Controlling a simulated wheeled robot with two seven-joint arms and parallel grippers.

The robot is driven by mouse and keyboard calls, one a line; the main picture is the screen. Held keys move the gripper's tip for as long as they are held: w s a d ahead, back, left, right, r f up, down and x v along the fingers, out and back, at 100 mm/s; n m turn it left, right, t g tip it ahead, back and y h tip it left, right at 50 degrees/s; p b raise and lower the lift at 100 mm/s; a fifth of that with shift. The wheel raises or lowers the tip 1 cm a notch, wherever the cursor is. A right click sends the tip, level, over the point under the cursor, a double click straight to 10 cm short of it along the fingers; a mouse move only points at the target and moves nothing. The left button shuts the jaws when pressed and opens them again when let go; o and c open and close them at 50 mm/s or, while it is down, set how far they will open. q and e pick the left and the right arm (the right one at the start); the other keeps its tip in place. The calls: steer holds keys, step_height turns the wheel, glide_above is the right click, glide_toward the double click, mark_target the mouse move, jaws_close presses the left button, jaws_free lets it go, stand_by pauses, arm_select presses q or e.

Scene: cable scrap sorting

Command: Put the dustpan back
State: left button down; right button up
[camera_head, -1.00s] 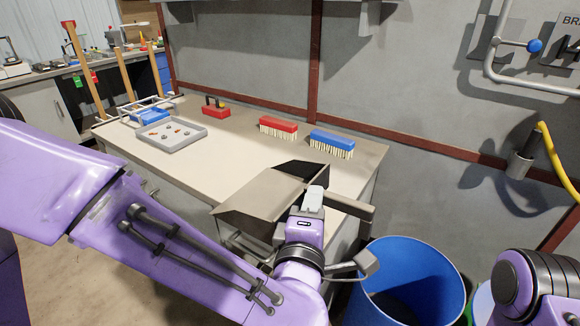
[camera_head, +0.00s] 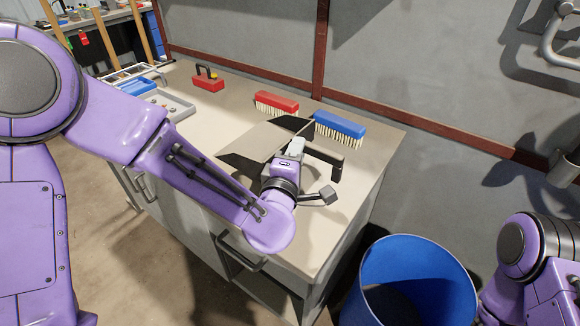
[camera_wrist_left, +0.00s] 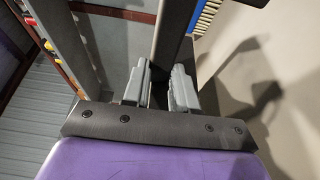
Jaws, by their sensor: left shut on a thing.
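The dustpan has a flat grey-brown pan (camera_head: 262,141) with dark side walls and a dark handle (camera_head: 326,160). My left gripper (camera_head: 296,148) is shut on the handle. In the left wrist view my left gripper's two grey fingers (camera_wrist_left: 160,88) stand on either side of the dark handle (camera_wrist_left: 172,35). The dustpan is over the right part of the workbench top (camera_head: 350,185), just in front of the brushes. Whether its pan touches the bench cannot be told. My right gripper is out of view; only part of my right arm shows at lower right.
A blue brush (camera_head: 339,128) and a red brush (camera_head: 277,103) stand near the wall behind the dustpan. A red-based tool (camera_head: 208,83) and a grey tray (camera_head: 176,104) lie further left. A blue bin (camera_head: 418,262) stands right of the bench. The bench's front right corner is clear.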

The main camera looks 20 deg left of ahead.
arm_select(q)
steer(key=w+f, duration=0.1)
steer(key=f, duration=0.1)
steer(key=a+f, duration=0.1)
steer(key=f, duration=0.1)
steer(key=w+a+f, duration=0.1)
steer(key=f, duration=0.1)
steer(key=shift+w+f, duration=0.4)
steer(key=shift+f, duration=0.3)
steer(key=shift+b, duration=0.3)
